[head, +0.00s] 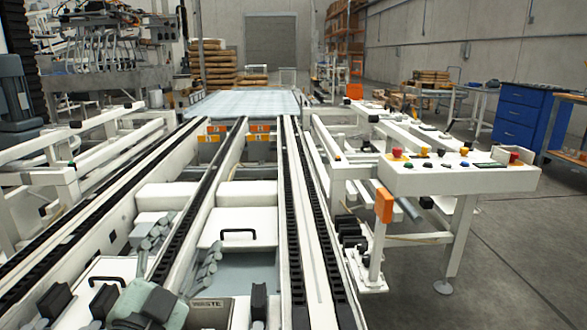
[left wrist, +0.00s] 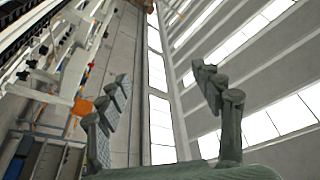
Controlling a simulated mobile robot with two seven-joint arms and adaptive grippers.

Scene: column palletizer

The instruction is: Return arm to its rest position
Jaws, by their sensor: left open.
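My left gripper (head: 190,238) is low in the head view, over the white conveyor frame, with its grey-green fingers spread apart. The left wrist view shows the same gripper (left wrist: 162,76) open, with nothing between its fingers. That view is tilted, with the wall and bright windows behind the fingers. Much of my left arm is out of the head view. My right gripper is not in either view.
Long white conveyor rails with dark chains (head: 288,190) run ahead to a pale blue platform (head: 240,103). A white control panel (head: 455,178) with coloured buttons stands at the right. Blue drawers (head: 522,118) stand farther right. Grey floor (head: 500,245) is clear around the panel's leg.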

